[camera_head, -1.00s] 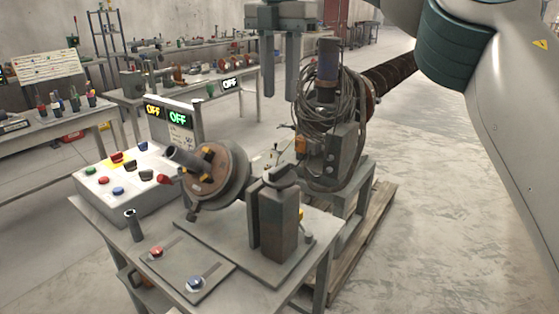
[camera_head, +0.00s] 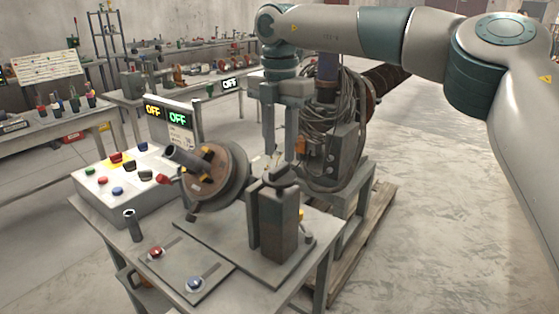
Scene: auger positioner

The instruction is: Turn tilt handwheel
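The positioner stands on a grey table, with a round brown faceplate (camera_head: 213,174) tilted toward the left on its front. Beside it is an upright grey block (camera_head: 279,222) with a small dark rounded part (camera_head: 279,178) on top. I cannot tell for certain which part is the tilt handwheel. My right gripper (camera_head: 279,154) points down just above the block's top, to the right of the faceplate. Its two fingers are apart with nothing visible between them. It looks close to the dark part, but I cannot tell whether it touches. My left gripper is out of view.
A cable-wrapped machine (camera_head: 338,140) on a wooden pallet (camera_head: 372,222) stands close behind. The floor at right is clear.

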